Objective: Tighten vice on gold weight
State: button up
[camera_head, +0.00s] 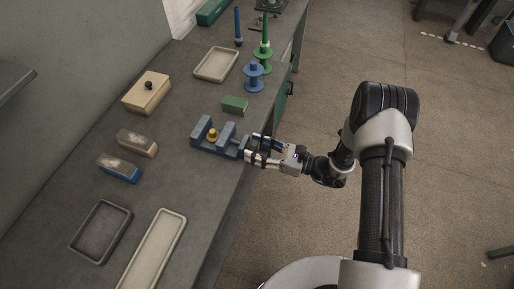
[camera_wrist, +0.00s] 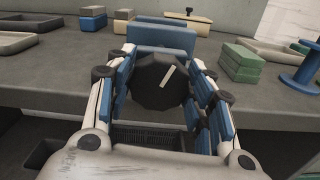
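The blue vice (camera_head: 228,147) stands near the bench's right edge in the head view. The small gold weight (camera_head: 212,135) sits between its two jaws; whether both jaws touch it is too small to tell. In the wrist view the vice's blue body (camera_wrist: 165,36) rises behind its black round knob (camera_wrist: 152,88), which has a slanted white mark. My gripper (camera_head: 256,150) reaches the vice from the right. In the wrist view its blue-padded fingers (camera_wrist: 160,90) flank the knob on both sides, close against it. The weight is hidden there.
A green block (camera_head: 235,104) and blue spool (camera_head: 253,78) stand behind the vice. A wooden box (camera_head: 147,93) and two blocks (camera_head: 137,142) (camera_head: 119,167) lie left. Trays (camera_head: 101,232) (camera_head: 154,250) lie in front, another (camera_head: 216,64) behind. Open floor lies right of the bench.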

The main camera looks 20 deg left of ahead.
jog(key=c, duration=0.5)
jog(key=shift+m, duration=0.8)
jog(key=o, duration=1.1)
jog(key=d, duration=0.8)
jog(key=s+d, duration=0.1)
jog(key=d, duration=0.3)
jog(key=shift+w, duration=0.1)
